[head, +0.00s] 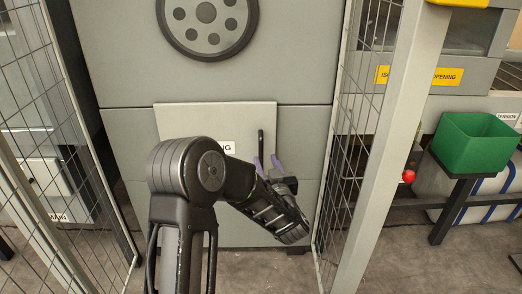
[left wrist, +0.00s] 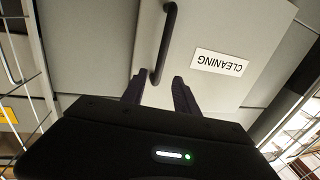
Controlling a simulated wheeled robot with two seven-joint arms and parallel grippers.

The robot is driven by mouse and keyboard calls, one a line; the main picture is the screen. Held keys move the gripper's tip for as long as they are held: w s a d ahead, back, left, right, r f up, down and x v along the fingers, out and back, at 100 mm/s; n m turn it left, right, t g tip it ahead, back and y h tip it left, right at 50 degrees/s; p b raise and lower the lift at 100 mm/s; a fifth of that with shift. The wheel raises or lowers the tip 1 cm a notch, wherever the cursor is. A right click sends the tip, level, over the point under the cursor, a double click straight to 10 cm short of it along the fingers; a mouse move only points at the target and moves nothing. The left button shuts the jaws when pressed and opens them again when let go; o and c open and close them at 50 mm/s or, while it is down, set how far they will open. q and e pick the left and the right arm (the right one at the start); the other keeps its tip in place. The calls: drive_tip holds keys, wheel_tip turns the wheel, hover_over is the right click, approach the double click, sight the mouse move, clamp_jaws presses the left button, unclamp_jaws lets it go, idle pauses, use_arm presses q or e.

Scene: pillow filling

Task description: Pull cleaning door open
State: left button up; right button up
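The cleaning door (head: 180,119) is a light panel low on the grey machine, with a label partly hidden behind my left arm. Its black vertical handle (head: 261,146) is on the right side of the panel. In the left wrist view the door (left wrist: 225,35) looks upside down, with the CLEANING label (left wrist: 219,64) and the handle (left wrist: 166,42). My left gripper (head: 267,163) is open at the lower end of the handle. In the left wrist view its two fingers (left wrist: 158,90) are apart, with the handle's end between them, nearer one finger. I cannot tell whether they touch. My right gripper is out of view.
Wire mesh fence panels with grey posts (head: 385,140) stand on both sides of the machine. A green bin (head: 470,143) and a red knob (head: 408,176) are beyond the right fence. Bare floor (head: 230,265) lies in front of the machine.

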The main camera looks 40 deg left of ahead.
sight(261, 150)
use_arm(q)
drive_tip(key=shift+w+f, duration=0.1)
drive_tip(key=x, duration=0.6)
drive_tip(key=shift+w+a+f, duration=0.1)
drive_tip(key=shift+w+a, duration=0.5)
drive_tip(key=shift+c, duration=0.2)
clamp_jaws()
idle(1.0)
